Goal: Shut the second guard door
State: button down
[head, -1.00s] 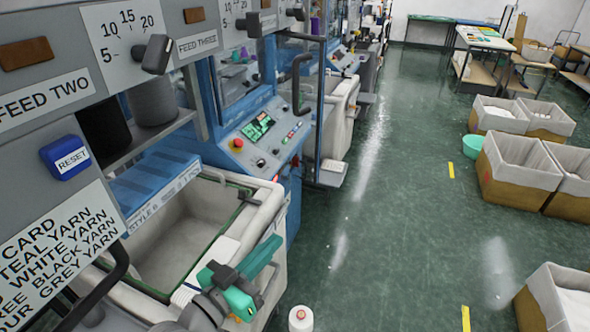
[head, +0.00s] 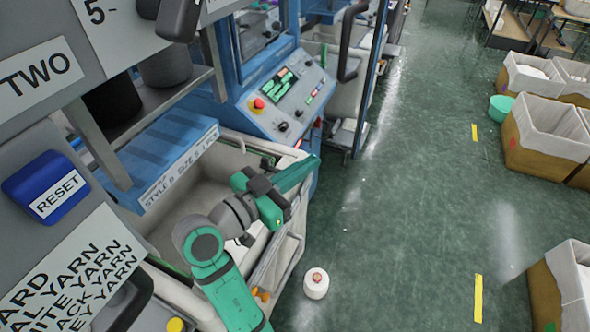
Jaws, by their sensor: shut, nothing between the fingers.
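A guard door (head: 372,85) with a blue frame edge and a see-through panel stands open, jutting from the machine front towards the aisle. A black bar handle (head: 347,45) is on it. I cannot tell its number from a label. My gripper (head: 312,162) has teal fingers, shut and empty. It is over the front rim of the grey bin, in front of and below the door, apart from it. My arm hides part of the bin.
A control panel (head: 285,95) with a red button is behind my gripper. The grey bin (head: 185,215) is below. A white yarn cone (head: 316,285) stands on the floor. Lined boxes (head: 545,135) line the right; the green aisle between is mostly clear.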

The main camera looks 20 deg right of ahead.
aim_at(344, 140)
jog(key=x, duration=0.8)
jog(key=shift+d, duration=0.25)
jog(key=shift+w+d, duration=0.15)
jog(key=shift+w, duration=0.1)
